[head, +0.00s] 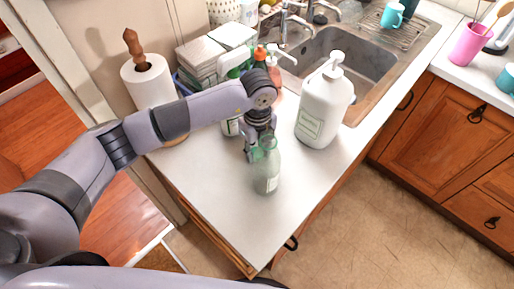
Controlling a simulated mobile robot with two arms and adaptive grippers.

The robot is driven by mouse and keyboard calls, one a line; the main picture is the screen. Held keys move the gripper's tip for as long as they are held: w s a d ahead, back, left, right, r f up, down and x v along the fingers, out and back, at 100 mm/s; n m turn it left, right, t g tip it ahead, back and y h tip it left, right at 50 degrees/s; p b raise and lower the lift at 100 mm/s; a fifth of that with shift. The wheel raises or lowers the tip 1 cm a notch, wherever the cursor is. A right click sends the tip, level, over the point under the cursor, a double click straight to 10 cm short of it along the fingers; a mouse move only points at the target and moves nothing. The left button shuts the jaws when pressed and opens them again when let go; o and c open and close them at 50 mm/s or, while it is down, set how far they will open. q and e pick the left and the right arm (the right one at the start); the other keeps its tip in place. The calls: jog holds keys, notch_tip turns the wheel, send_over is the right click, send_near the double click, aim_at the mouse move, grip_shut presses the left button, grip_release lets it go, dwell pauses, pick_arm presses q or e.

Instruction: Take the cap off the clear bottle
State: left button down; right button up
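The clear bottle (266,174), pale green with a light label, stands upright near the front of the white counter. My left gripper (259,148) points down at the top of this bottle, its fingers by the neck. A greenish rounded part shows at the bottle's top between or behind the fingers; I cannot make out the cap clearly. Whether the fingers touch it or are closed on it is too small to tell. My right gripper is not in view.
A large white pump bottle (322,108) stands close on the right. Behind my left arm are a green-and-white spray bottle (233,66), a paper towel roll (148,84) and stacked white boxes (201,58). A sink (352,57) lies beyond. The counter's front corner is clear.

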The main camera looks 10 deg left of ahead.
pick_arm(q)
jog(key=shift+f, duration=0.15)
jog(key=c, duration=1.2)
grip_release()
jog(key=shift+r, duration=0.35)
jog(key=shift+w+r, duration=0.1)
jog(key=shift+r, duration=0.15)
notch_tip(320, 180, up, 11)
jog(key=b, duration=0.3)
jog(key=shift+r+b, duration=0.15)
jog(key=shift+b, duration=0.2)
